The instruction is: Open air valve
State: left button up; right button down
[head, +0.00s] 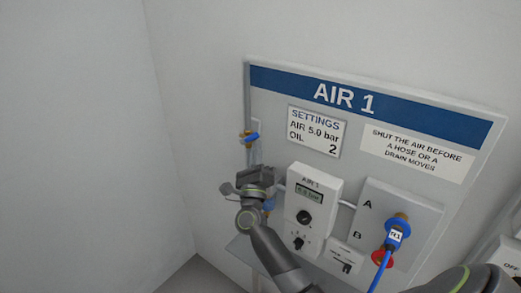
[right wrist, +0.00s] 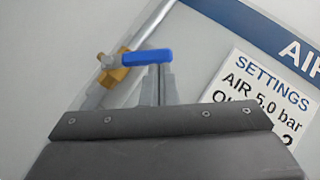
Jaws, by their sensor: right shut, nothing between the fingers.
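The air valve has a brass body (head: 246,138) with a blue lever (head: 252,136), on the vertical pipe at the left edge of the AIR 1 board. The lever points right, across the pipe. My right gripper (head: 257,167) is just below the valve, shut and empty. In the right wrist view the blue lever (right wrist: 148,57) and brass body (right wrist: 113,72) lie right ahead. The shut fingertips (right wrist: 159,72) are at the lever's underside; I cannot tell whether they touch it. My left gripper is not in view.
The AIR 1 board (head: 400,100) carries a settings card (head: 316,132), a white gauge unit (head: 311,205) and a panel (head: 372,200) with ports A and B. A blue hose (head: 380,270) hangs from a connector tagged R1 (head: 396,237). Bare wall lies to the left.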

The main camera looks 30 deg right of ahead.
aim_at(252, 137)
jog(key=shift+w+a+r, duration=0.1)
jog(key=shift+w+r, duration=0.35)
jog(key=shift+r, duration=0.35)
jog(key=shift+w+r, duration=0.2)
jog(key=shift+r, duration=0.25)
jog(key=shift+w+a+r, duration=0.1)
jog(key=shift+w+r, duration=0.2)
jog(key=shift+r, duration=0.25)
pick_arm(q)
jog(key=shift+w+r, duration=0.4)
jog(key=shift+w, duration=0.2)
pick_arm(e)
jog(key=shift+w+a+r, duration=0.25)
jog(key=shift+w+r, duration=0.2)
jog(key=shift+w, duration=0.2)
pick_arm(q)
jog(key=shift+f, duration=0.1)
